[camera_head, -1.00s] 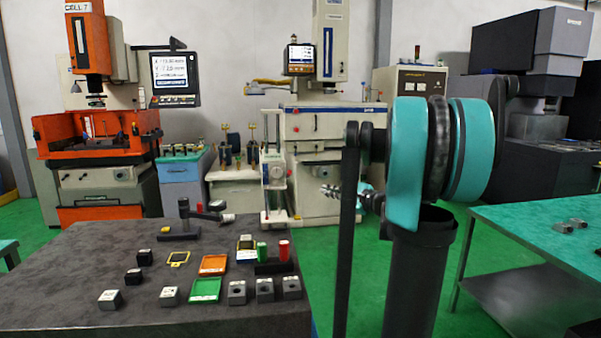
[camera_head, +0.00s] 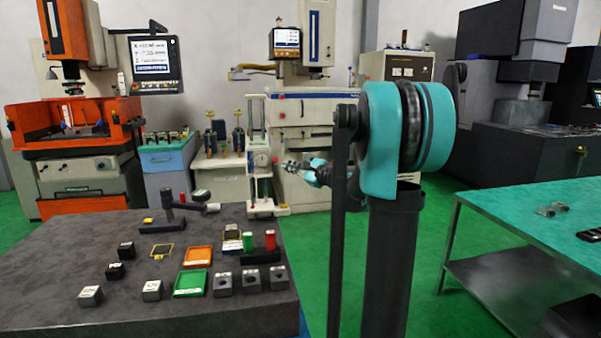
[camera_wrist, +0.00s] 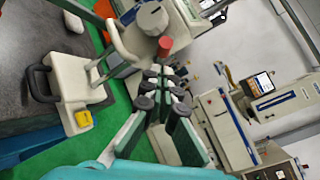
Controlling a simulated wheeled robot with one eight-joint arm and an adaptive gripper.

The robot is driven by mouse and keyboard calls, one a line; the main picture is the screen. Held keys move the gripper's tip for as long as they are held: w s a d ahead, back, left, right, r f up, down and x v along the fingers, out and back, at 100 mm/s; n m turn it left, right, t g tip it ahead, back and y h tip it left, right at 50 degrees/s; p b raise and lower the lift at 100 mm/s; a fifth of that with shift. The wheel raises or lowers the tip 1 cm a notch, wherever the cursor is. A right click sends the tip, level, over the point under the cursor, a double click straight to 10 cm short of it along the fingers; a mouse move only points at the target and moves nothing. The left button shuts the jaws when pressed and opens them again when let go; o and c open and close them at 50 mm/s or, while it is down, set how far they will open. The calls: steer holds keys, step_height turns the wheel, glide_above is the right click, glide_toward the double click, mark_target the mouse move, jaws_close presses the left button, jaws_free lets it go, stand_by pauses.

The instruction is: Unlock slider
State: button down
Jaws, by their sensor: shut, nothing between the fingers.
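A white upright gauge (camera_head: 261,185) with two columns and a round dial on its carriage stands behind the table in the head view. I cannot make out the slider's lock for certain. In the wrist view a cream frame (camera_wrist: 75,95) with a yellow knob (camera_wrist: 84,118) is at the left. A grey round knob (camera_wrist: 152,18) and a red knob (camera_wrist: 165,46) are at the upper middle, beyond the fingertips. My gripper (camera_head: 291,168) is just right of the gauge carriage in the head view. In the wrist view its fingers (camera_wrist: 162,88) are shut and empty, apart from the knobs.
A dark table (camera_head: 60,250) holds small blocks, an orange tray (camera_head: 198,256), a green tray (camera_head: 190,283) and a dial indicator stand (camera_head: 170,205). A teal bench (camera_head: 530,215) is at the right. Machines line the back wall.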

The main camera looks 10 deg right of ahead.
steer(key=shift+w+a+r, duration=0.3)
steer(key=shift+a+r, duration=0.1)
steer(key=shift+a, duration=0.35)
steer(key=shift+w+r+m+g+h, duration=0.15)
steer(key=shift+r+m+g+h, duration=0.25)
steer(key=shift+r+g, duration=0.1)
steer(key=w+r+m+g, duration=0.1)
steer(key=g, duration=0.1)
steer(key=w+r+m+g+h, duration=0.1)
steer(key=r+g, duration=0.1)
steer(key=shift+w, duration=0.2)
stand_by(0.6)
steer(key=shift+w+r, duration=0.1)
stand_by(0.6)
